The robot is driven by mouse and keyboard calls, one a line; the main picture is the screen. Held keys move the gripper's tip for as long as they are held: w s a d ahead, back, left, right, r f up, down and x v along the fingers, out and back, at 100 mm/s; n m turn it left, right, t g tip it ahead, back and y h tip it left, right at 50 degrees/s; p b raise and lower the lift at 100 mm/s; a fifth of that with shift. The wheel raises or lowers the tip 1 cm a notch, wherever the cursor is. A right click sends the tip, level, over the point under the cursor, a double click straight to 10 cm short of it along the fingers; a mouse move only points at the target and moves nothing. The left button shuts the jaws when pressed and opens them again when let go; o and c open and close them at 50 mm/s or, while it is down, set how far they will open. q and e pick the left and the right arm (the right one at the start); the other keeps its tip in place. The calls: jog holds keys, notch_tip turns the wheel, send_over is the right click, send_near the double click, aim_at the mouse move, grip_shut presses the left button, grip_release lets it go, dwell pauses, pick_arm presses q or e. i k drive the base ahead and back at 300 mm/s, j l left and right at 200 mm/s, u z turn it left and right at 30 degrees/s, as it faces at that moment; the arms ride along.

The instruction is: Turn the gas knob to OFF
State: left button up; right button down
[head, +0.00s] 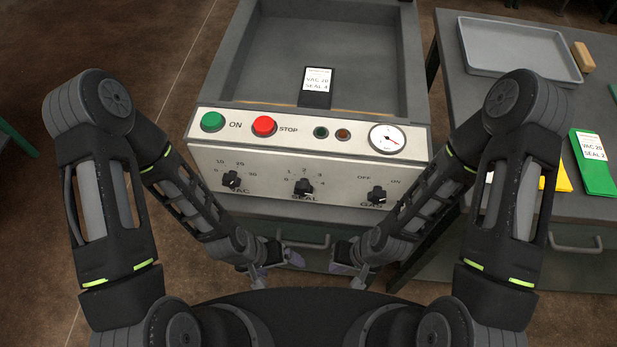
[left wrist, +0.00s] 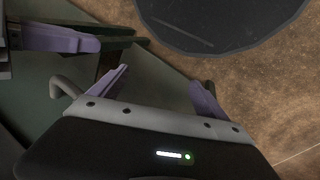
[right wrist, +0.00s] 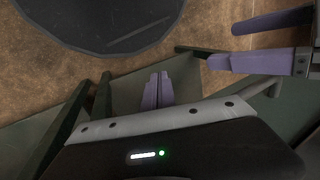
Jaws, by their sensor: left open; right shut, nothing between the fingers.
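The gas knob (head: 377,194) is a small black knob at the right end of the white front panel (head: 330,165). OFF is printed to its upper left and ON to its upper right; its exact pointing direction is too small to tell. My left gripper (head: 276,268) is open and empty, low in front of the machine and left of the knob; its spread purple fingers show in the left wrist view (left wrist: 157,80). My right gripper (head: 349,271) is shut and empty, below the knob; its fingers meet in the right wrist view (right wrist: 157,88). Neither touches the knob.
The panel also has a VAC knob (head: 231,180), a SEAL knob (head: 303,187), a green button (head: 213,121), a red button (head: 264,126) and a gauge (head: 386,139). A side table (head: 500,110) at right holds a tray (head: 520,72) and a green packet (head: 594,165).

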aim_at(377, 195)
jog(key=k+l+z, duration=0.1)
jog(key=k, duration=0.35)
jog(key=k+l+z, duration=0.15)
jog(key=k+l, duration=0.15)
jog(key=k, duration=0.15)
